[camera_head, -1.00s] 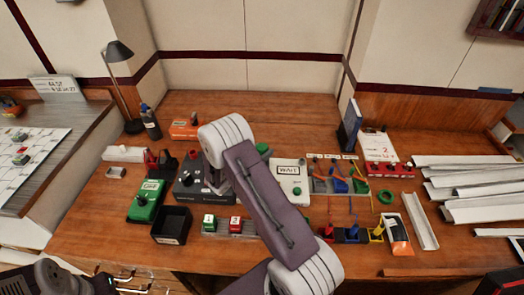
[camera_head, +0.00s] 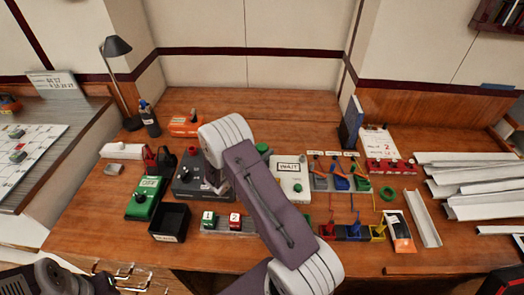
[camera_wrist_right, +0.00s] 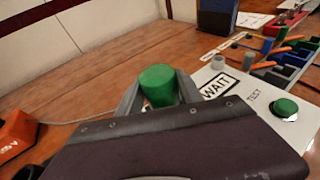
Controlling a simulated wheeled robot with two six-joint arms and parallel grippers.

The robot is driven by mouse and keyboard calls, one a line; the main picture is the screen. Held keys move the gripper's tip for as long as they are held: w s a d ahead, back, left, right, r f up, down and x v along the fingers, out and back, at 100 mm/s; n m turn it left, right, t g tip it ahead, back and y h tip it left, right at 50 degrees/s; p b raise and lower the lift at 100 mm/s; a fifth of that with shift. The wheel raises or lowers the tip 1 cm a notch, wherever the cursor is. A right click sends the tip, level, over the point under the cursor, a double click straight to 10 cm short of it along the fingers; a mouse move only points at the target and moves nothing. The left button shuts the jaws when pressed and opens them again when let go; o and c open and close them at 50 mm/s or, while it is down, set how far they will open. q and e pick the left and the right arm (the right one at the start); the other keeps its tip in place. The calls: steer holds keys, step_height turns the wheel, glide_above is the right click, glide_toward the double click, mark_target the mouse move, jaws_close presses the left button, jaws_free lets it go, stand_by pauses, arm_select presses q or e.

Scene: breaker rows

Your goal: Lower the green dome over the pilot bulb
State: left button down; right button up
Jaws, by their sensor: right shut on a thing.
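The green dome (camera_wrist_right: 158,85) is between the two fingers of my right gripper (camera_wrist_right: 157,93) in the wrist view, and the gripper is shut on it. In the head view the dome (camera_head: 262,149) shows just right of my right wrist, at the upper left of the white WAIT panel (camera_head: 290,178). The fingers are hidden behind my arm there. I cannot make out the pilot bulb, and the space below the dome is hidden by the gripper. My left arm shows at the lower left of the head view, but its gripper is not in view.
The WAIT panel carries a separate green TEST button (camera_wrist_right: 286,107). An orange device (camera_head: 185,125) stands behind left, and a dark grey box (camera_head: 190,190) is left of my arm. Coloured breaker trays (camera_head: 340,180) stand to the right.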

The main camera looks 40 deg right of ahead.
steer(key=shift+f, duration=0.4)
steer(key=shift+f+b, duration=0.45)
steer(key=shift+b, duration=0.25)
steer(key=o, duration=1.4)
steer(key=v, duration=0.9)
steer(key=shift+r, duration=0.1)
